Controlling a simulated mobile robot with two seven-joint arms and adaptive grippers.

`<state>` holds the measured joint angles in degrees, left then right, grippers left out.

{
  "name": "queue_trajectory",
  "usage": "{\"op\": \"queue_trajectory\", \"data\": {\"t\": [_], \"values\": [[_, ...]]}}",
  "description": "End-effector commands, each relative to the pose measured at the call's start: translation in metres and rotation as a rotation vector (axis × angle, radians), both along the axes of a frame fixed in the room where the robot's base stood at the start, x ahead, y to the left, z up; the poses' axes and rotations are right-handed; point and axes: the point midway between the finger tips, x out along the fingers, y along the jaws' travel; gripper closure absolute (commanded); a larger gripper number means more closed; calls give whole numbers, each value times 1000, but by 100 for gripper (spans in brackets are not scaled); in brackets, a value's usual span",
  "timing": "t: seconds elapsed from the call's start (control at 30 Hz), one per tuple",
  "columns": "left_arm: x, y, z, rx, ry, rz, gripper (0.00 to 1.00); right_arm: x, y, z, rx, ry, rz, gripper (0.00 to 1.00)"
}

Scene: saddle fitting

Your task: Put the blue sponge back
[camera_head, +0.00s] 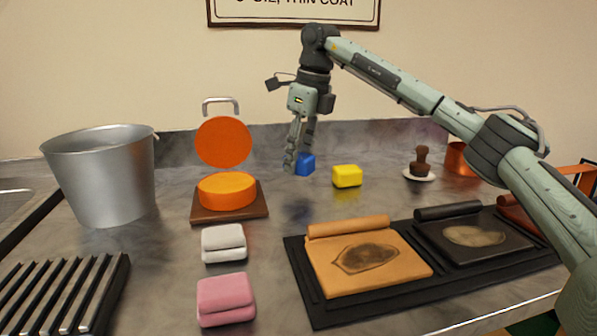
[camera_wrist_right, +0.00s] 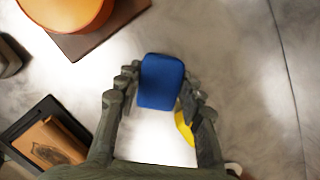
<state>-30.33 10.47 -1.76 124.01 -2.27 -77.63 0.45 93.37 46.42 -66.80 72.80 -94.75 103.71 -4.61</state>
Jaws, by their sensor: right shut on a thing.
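The blue sponge (camera_head: 305,164) is near the back of the counter, left of the yellow sponge (camera_head: 347,176). My right gripper (camera_head: 297,160) reaches down from above, its fingers shut on the blue sponge. In the right wrist view the blue sponge (camera_wrist_right: 162,82) sits between the fingertips of my right gripper (camera_wrist_right: 160,90), and part of the yellow sponge (camera_wrist_right: 184,128) shows behind a finger. I cannot tell whether the blue sponge touches the counter. My left gripper is not in view.
An orange tin (camera_head: 227,191) with raised lid stands on a brown board (camera_head: 200,213). A metal bucket (camera_head: 100,175), slatted rack (camera_head: 65,295), white cloth (camera_head: 223,243) and pink cloth (camera_head: 226,299) are leftward. Leather pieces (camera_head: 340,270) lie front right; a brush (camera_head: 421,162) stands back right.

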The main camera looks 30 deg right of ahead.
Motion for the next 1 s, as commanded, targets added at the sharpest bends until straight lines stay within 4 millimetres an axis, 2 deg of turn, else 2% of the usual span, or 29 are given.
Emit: {"op": "queue_trajectory", "data": {"t": [0.2, 0.6, 0.63, 0.7, 0.8, 1.0], "values": [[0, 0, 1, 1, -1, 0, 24, -1, 0, -33, -2, 3, 0, 89], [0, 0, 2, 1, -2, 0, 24, -1, 0, -39, -1, 2, -1, 89], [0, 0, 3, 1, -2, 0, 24, -1, 0, -38, -1, 2, -1, 59], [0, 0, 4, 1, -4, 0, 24, -1, 0, -38, -1, 2, -1, 50], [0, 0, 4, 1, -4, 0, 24, -1, 0, -38, -1, 2, -1, 42], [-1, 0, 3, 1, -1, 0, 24, -1, 0, -38, -1, 2, -1, 42]]}}
